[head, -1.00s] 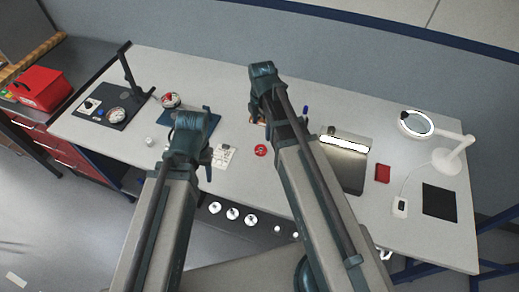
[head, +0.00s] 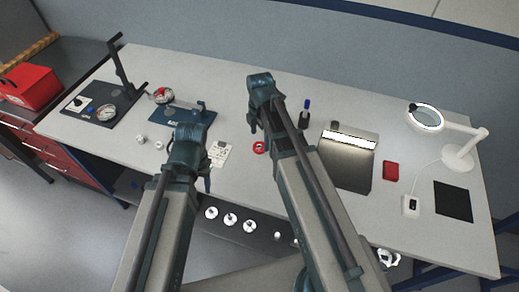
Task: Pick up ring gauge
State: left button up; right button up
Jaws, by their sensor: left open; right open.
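A small red ring (head: 259,147), which looks like the ring gauge, lies flat on the grey bench, left of my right forearm. My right gripper (head: 254,122) is open and empty; in the picture it is just above and beyond the red ring, apart from it. My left gripper (head: 198,172) is open and empty, over the bench to the left of the ring and in front of a printed card (head: 219,153). What lies directly under both grippers is partly hidden.
A dial gauge stand (head: 105,112) and a blue plate (head: 196,118) are at left. A dark bottle (head: 304,119), a lit panel (head: 345,165), a red block (head: 391,171) and a magnifier lamp (head: 459,157) are at right. Several white-and-dark discs (head: 230,219) sit below the front edge.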

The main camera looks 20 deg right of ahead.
aim_at(260, 143)
jog(key=f+b, duration=0.4)
jog(key=f, duration=0.1)
jog(key=shift+w+f+b, duration=0.1)
jog(key=shift+w+b, duration=0.25)
jog(key=shift+b, duration=0.05)
jog(key=shift+c, duration=0.4)
grip_shut()
notch_tip(260, 143, up, 10)
jog(key=p, duration=1)
